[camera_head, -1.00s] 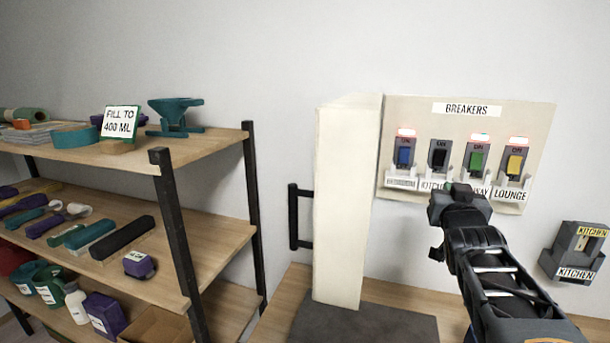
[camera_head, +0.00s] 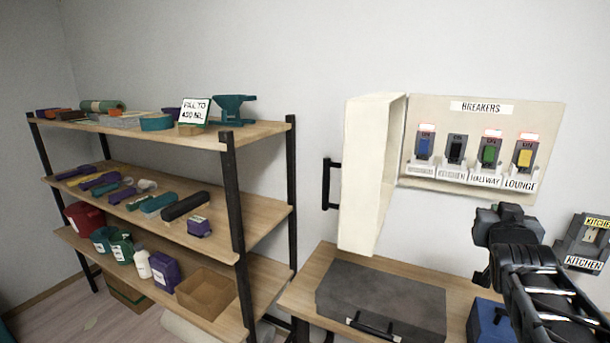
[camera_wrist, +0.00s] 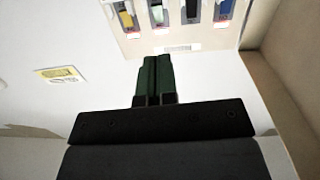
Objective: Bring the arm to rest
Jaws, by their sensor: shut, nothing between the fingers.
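My gripper (camera_head: 503,212) is at the right in the head view, in front of the wall just below the breaker panel (camera_head: 545,112). In the wrist view its dark green fingers (camera_wrist: 154,75) are together with nothing between them. The panel carries blue (camera_head: 424,147), black (camera_head: 456,149), green (camera_head: 489,152) and yellow (camera_head: 524,155) switches. Red lights show above the blue, green and yellow ones. None shows above the black one. The fingers are apart from the switches.
The cream panel door (camera_head: 370,170) stands open left of the panel. A dark case (camera_head: 380,300) lies on the bench (camera_head: 318,270) below. A kitchen switch box (camera_head: 583,242) is on the wall at right. A loaded shelf unit (camera_head: 265,130) stands left.

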